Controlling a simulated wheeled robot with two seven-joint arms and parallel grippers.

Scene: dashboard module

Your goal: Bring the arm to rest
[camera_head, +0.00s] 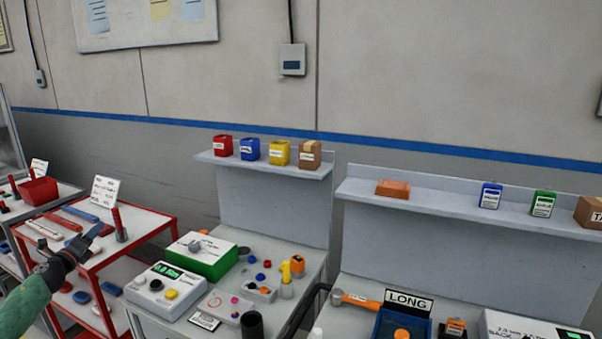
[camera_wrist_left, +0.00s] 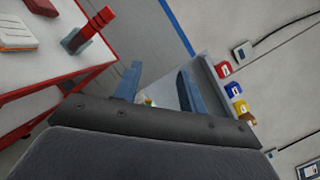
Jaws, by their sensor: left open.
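My left arm comes in at the left edge of the head view with a green sleeve. My left gripper (camera_head: 88,240) is in front of the red cart and looks empty. In the left wrist view the two blue-grey fingers of my left gripper (camera_wrist_left: 160,90) stand wide apart with nothing held between them. My right gripper does not show in either view.
A red cart (camera_head: 150,236) stands close behind my left gripper. A grey workbench (camera_head: 315,268) with a green-sided box (camera_head: 213,262) and small parts is to its right. Coloured bins stand on a shelf (camera_head: 300,172).

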